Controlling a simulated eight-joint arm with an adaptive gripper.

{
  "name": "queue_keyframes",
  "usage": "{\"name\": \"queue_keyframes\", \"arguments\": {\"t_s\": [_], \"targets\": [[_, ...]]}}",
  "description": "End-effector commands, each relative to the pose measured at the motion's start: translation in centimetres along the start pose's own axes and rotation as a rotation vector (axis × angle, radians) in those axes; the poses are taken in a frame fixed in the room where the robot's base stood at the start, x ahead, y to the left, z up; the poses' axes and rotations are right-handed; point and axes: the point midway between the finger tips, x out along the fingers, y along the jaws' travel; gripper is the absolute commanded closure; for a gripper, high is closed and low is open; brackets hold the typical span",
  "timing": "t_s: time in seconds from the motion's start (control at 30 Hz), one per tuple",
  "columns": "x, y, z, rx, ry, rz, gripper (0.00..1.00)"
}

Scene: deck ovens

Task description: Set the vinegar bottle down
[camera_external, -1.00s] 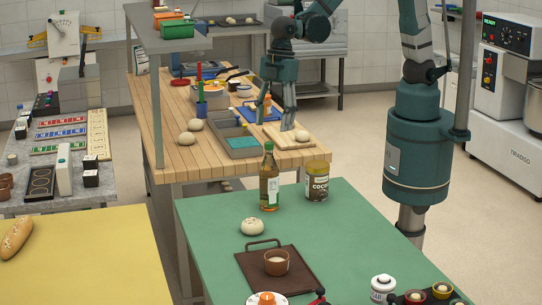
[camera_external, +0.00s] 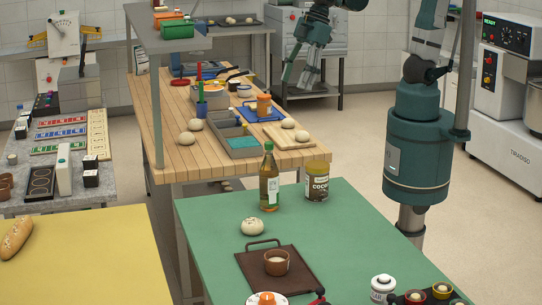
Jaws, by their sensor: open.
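The vinegar bottle (camera_external: 269,182), tall with a green cap, brown-green contents and a pale label, stands upright near the far edge of the green table (camera_external: 205,222). My gripper (camera_external: 296,82) is open and empty, up and well behind the bottle, in front of the oven at the back. It is apart from the bottle and touches nothing that I can see.
A dough ball (camera_external: 252,226) and a dark tray (camera_external: 258,263) with a brown cup (camera_external: 276,262) are on the green table. The wooden bench (camera_external: 168,150) behind holds dough balls, a cutting board (camera_external: 291,142) and an orange-lidded jar (camera_external: 264,105).

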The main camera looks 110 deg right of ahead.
Motion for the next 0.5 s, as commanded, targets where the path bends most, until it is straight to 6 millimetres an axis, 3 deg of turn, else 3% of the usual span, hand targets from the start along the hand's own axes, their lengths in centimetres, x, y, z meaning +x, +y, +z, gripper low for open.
{"name": "queue_keyframes", "arguments": {"t_s": [0.5], "targets": [[-5.1,0.9,5.7,0.166,0.102,0.059,0.46]]}}
